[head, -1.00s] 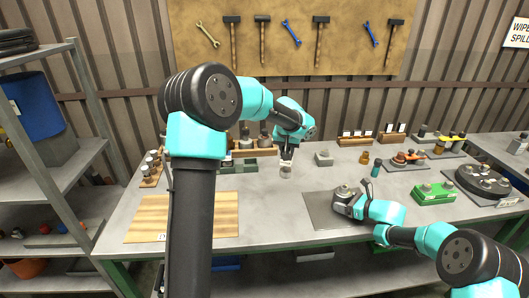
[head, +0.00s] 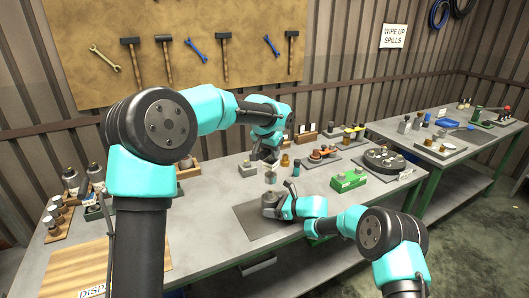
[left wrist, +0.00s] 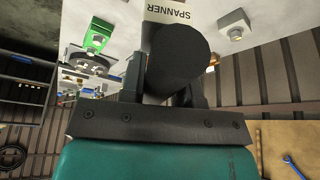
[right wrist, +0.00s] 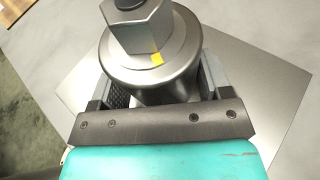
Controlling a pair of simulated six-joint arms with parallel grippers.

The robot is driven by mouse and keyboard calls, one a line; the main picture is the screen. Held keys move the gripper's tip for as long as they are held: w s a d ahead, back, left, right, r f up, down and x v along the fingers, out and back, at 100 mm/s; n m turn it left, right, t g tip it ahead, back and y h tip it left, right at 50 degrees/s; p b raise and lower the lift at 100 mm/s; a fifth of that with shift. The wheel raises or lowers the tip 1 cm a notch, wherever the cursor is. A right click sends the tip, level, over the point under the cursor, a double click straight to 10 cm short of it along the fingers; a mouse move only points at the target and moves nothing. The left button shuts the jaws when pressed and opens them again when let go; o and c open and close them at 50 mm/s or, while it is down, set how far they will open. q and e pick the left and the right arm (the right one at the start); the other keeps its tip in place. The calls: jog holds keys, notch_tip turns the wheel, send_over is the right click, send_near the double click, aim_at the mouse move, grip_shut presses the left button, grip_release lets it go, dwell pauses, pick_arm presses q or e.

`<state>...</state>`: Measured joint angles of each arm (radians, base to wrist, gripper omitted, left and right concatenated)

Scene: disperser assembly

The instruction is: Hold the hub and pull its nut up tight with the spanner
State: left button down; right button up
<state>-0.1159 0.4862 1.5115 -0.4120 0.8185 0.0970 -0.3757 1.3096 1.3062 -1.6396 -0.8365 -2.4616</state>
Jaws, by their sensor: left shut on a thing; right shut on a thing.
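The hub (right wrist: 160,75), a grey metal cylinder, is in the right wrist view between the fingers of my right gripper (right wrist: 155,95), which is shut on it. Its hex nut (right wrist: 140,32) sits on top, with a yellow mark (right wrist: 157,58) just below. In the head view the hub (head: 269,201) is upright over the grey mat. My left gripper (left wrist: 165,85) is shut on a thick dark cylinder (left wrist: 182,55), seen end-on, beside a white label reading SPANNER (left wrist: 168,12). This looks like the spanner's handle; its jaw is hidden. In the head view my left gripper (head: 267,158) is behind the hub.
The grey mat (head: 250,228) lies under the hub. A green block (head: 349,180) and a dark round fixture (head: 384,160) stand to the right. A wooden board (head: 75,272) lies at front left. A small grey block (head: 247,169) stands left of my left gripper.

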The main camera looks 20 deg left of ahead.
aim_at(271, 160)
pick_arm(q)
jog(key=shift+n, duration=0.3)
